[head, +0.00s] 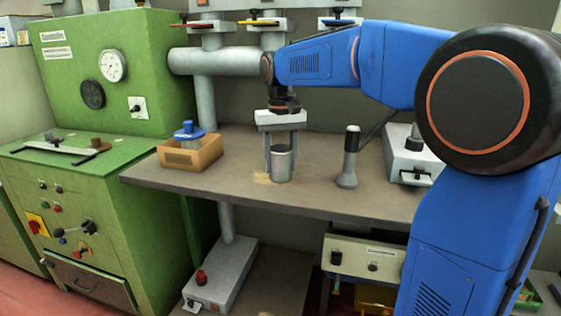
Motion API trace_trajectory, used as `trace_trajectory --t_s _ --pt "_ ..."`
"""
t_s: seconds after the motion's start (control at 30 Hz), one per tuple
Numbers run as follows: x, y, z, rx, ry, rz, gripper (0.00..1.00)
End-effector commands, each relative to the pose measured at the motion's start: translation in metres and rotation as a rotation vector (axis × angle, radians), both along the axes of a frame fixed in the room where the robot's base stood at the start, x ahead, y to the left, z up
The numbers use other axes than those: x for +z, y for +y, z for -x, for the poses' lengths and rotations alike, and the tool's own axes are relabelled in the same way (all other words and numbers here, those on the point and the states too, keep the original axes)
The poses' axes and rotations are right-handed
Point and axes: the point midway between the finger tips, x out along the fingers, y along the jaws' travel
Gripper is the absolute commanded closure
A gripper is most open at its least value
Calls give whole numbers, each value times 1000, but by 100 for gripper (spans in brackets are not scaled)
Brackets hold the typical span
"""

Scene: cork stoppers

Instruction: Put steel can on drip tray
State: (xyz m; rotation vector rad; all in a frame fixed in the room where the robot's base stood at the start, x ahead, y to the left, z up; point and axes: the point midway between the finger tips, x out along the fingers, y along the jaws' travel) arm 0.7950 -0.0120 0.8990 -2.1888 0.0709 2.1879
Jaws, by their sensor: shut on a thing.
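A steel can (281,166), a grey open-topped cylinder, stands upright at or just above the middle of the brown bench top. My gripper (281,150) points straight down and is shut on the can, one finger on either side of its upper part. A small tan patch (262,178) shows on the bench by the can's lower left; I cannot tell whether it is a stain or something flat. I cannot pick out a drip tray with certainty. The can's far side is hidden.
A tan open box (204,158) with a blue-topped item (187,131) stands left of the can. A grey post with a black top (348,165) and a white device (402,159) stand to the right. Grey columns rise behind. The bench's front edge (270,208) is close to the can.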

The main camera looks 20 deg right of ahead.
Motion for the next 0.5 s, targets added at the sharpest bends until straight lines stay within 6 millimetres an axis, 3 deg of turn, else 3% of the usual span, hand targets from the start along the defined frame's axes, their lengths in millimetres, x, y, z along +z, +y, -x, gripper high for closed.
trace_trajectory --t_s 0.17,0.2,0.23,0.5 --pt "-3 0 0 0 1 0 77" --pt "-3 0 0 0 0 0 45" --pt "-2 0 0 0 0 0 38" --pt "-2 0 0 0 0 0 36"
